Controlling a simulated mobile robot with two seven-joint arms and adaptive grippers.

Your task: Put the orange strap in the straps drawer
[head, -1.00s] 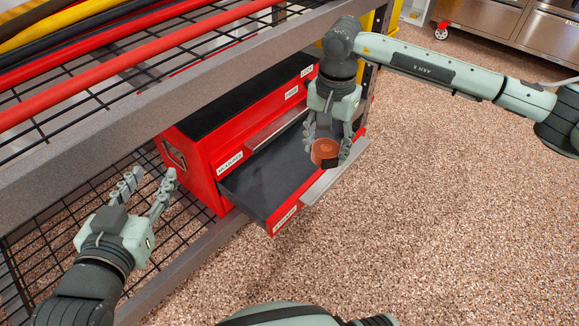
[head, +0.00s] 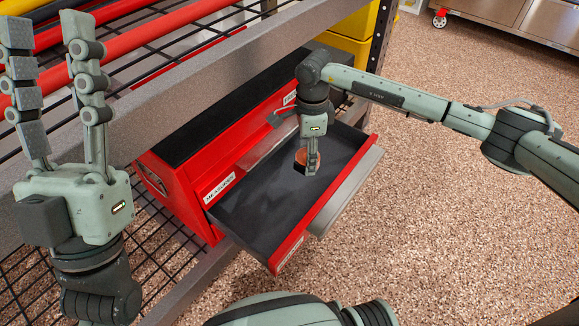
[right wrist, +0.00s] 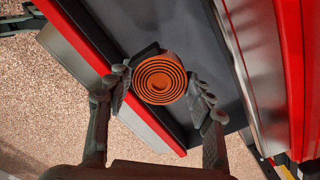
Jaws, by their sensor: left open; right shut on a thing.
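The orange strap (head: 299,158) is a coiled roll with a dark end piece. It also shows in the right wrist view as an orange spiral (right wrist: 160,79). My right gripper (head: 309,166) is shut on it, fingers on both sides, over the dark floor of the pulled-out drawer (head: 255,215). I cannot tell whether the strap touches that floor. The drawer looks empty otherwise, and its front label is too small to read. My left gripper (head: 52,105) is open and empty, fingers pointing up, at the left in front of the rack.
The red toolchest (head: 188,195) stands on a wire shelf (head: 160,250) under a grey beam (head: 190,85). Red and yellow bars lie on the upper shelf. Yellow bins (head: 350,48) stand behind.

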